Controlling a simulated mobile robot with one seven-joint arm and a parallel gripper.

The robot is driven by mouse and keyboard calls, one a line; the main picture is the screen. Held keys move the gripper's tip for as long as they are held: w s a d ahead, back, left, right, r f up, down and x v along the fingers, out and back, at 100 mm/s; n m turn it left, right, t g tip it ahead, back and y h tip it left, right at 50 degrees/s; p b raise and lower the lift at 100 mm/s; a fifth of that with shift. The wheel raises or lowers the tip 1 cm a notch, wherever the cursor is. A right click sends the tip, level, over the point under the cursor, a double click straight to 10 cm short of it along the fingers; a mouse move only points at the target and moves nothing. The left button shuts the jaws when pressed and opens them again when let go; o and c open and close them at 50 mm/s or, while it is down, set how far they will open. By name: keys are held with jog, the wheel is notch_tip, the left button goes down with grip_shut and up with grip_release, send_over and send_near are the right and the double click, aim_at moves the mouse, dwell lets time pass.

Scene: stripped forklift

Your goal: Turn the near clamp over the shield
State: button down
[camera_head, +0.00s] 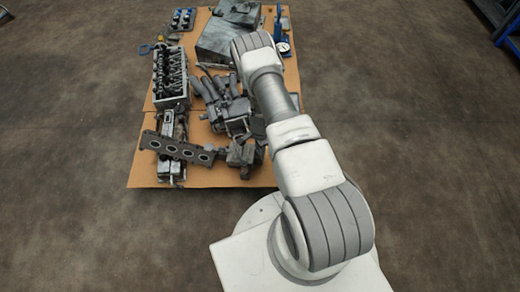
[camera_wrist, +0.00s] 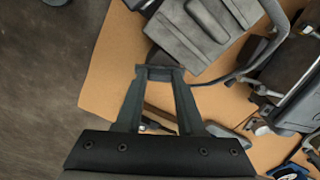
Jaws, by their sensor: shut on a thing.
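My gripper (camera_wrist: 160,74) shows in the wrist view, its two dark fingers closed toward each other on a small dark grey piece (camera_wrist: 160,71). This piece looks like the near clamp, though its shape is mostly hidden between the fingertips. Just beyond the tips is a dark grey, flat-faced part (camera_wrist: 190,38), which may be the shield; I cannot tell whether the clamp touches it. In the head view my arm covers the gripper and the clamp. A large grey sheet-like housing (camera_head: 222,43) lies at the far end of the board there.
A tan board (camera_head: 205,183) on the brown floor carries a cylinder head (camera_head: 170,75), a manifold plate with round holes (camera_head: 180,150) and a dark engine part (camera_head: 230,110). A dial gauge (camera_head: 284,47) stands at the far right.

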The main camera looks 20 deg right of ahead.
jog(key=n, duration=0.5)
jog(key=shift+n, duration=0.3)
jog(key=n, duration=0.5)
jog(key=shift+n, duration=0.3)
jog(key=c, duration=0.5)
grip_release()
notch_tip(320, 180, up, 18)
jog(key=p, duration=0.6)
jog(key=shift+f, duration=0.25)
jog(key=shift+w, duration=0.1)
